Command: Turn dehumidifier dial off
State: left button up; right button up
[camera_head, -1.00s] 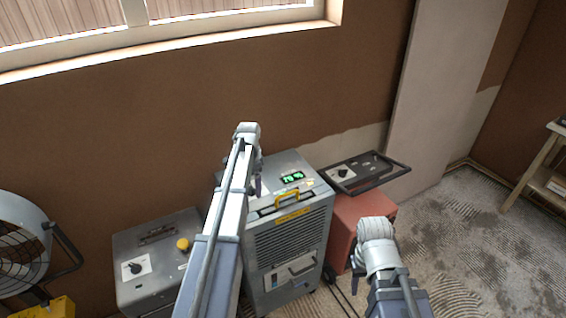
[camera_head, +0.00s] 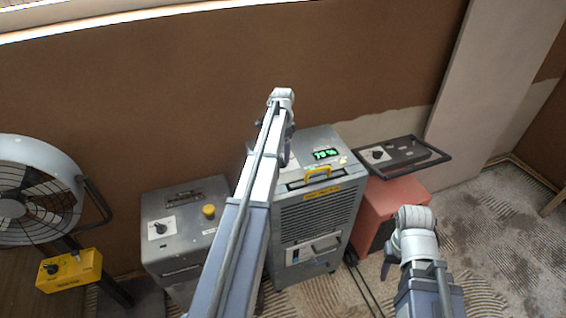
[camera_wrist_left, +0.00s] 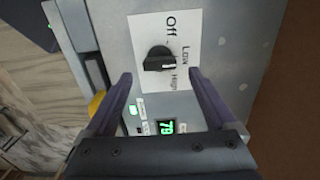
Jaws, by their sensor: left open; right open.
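The dehumidifier (camera_head: 318,222) is a grey cabinet with a yellow handle and a green lit display (camera_head: 325,154). In the left wrist view its black dial (camera_wrist_left: 157,59) sits on a white plate (camera_wrist_left: 182,42) marked Off, Low and High. The dial's white mark faces right, seemingly near Low. My left gripper (camera_wrist_left: 159,75) is open, its fingertips on either side of and just short of the dial; contact cannot be told. In the head view my left arm partly hides the dial area. My right gripper (camera_head: 388,266) is open and empty, low at right.
A grey box (camera_head: 185,235) with a black dial and yellow button stands left of the dehumidifier. A red unit (camera_head: 392,205) with a dial and dark frame stands right. A fan (camera_head: 45,185) and yellow control box (camera_head: 68,270) are at far left. Cables lie on the floor.

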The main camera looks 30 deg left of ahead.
aim_at(282, 158)
pick_arm(q)
notch_tip(282, 158, down, 4)
jog(key=shift+r+b, duration=0.25)
jog(key=shift+b, duration=0.95)
pick_arm(e)
notch_tip(282, 158, down, 3)
jog(key=shift+f, duration=0.2)
pick_arm(q)
jog(key=c, duration=1.4)
jog(key=shift+n, duration=0.3)
jog(key=n, duration=0.5)
jog(key=shift+a+n, duration=0.15)
jog(key=shift+n, duration=0.25)
jog(key=n, duration=0.5)
jog(key=shift+a, duration=0.1)
jog(key=shift+n, duration=0.5)
